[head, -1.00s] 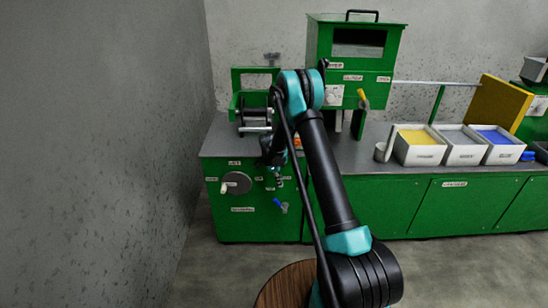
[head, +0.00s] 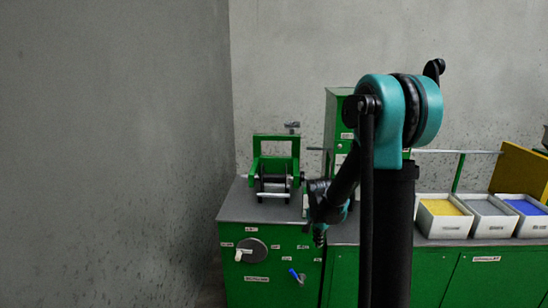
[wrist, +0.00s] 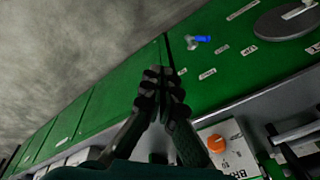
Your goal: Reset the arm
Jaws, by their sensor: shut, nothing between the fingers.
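My arm stands folded in the head view, its teal elbow high and right of centre, with the forearm coming down toward the green bench. My gripper (head: 320,238) hangs small and dark in front of the bench's front edge. In the wrist view, my gripper (wrist: 157,78) has its two dark fingers together, with nothing between them. The fingers point toward the green cabinet front (wrist: 110,85) and appear apart from it. My upper arm hides part of the bench and the tall green machine in the head view.
The cabinet front carries a grey wheel (head: 251,250) and a blue-handled valve (head: 296,276). A green reel stand (head: 275,165) is on the bench. An orange knob (wrist: 216,143) is near the gripper. A yellow-filled bin (head: 442,218) stands right. A grey wall (head: 120,150) is left.

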